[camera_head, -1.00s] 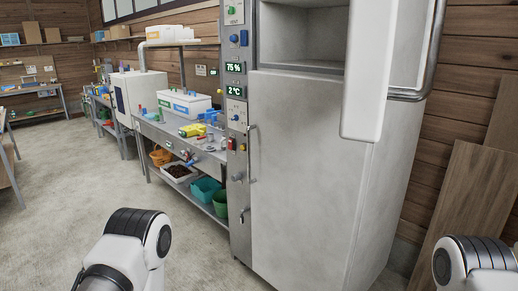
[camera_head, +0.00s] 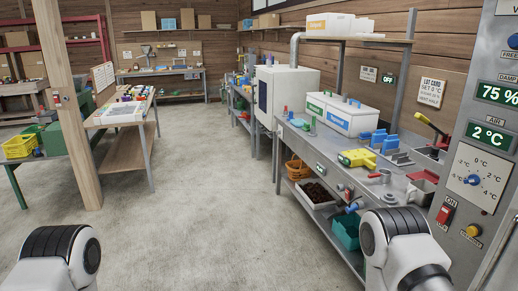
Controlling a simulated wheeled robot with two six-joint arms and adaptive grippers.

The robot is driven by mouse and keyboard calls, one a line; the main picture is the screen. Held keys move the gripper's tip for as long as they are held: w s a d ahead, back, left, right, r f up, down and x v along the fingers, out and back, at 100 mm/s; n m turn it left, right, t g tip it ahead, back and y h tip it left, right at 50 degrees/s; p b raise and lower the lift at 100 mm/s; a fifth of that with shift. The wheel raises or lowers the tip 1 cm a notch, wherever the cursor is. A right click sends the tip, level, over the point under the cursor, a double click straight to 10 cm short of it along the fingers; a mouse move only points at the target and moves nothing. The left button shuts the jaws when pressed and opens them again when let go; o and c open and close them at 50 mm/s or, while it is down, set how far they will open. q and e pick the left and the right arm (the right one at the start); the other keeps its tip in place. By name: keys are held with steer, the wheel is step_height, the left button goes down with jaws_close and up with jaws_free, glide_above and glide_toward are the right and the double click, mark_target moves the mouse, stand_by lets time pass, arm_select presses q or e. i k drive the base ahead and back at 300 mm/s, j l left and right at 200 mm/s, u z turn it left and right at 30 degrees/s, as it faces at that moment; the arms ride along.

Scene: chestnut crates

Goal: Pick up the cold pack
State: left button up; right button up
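I cannot make out a cold pack for certain. Several small blue objects (camera_head: 379,139) stand on the steel bench (camera_head: 318,146) at the right, behind a yellow tool (camera_head: 357,158); whether one is the cold pack is too small to tell. Only rounded links of my two arms show at the bottom left and bottom right, and neither gripper is in view.
A tall steel cabinet with a control panel (camera_head: 480,172) fills the right edge. Under the bench are an orange basket (camera_head: 298,169) and a teal bin (camera_head: 346,230). A wooden post (camera_head: 70,110) and worktable (camera_head: 124,115) stand left. The middle concrete floor (camera_head: 215,190) is clear.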

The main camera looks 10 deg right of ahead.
mark_target(380, 135)
steer(key=i+j+z, duration=0.1)
steer(key=i+z, duration=0.15)
steer(key=i, duration=0.3)
steer(key=i+j+z, duration=0.2)
steer(key=i, duration=0.4)
steer(key=i+j+z, duration=0.25)
steer(key=i, duration=0.25)
steer(key=i+j+z, duration=0.25)
steer(key=i+j, duration=0.15)
steer(key=i, duration=0.15)
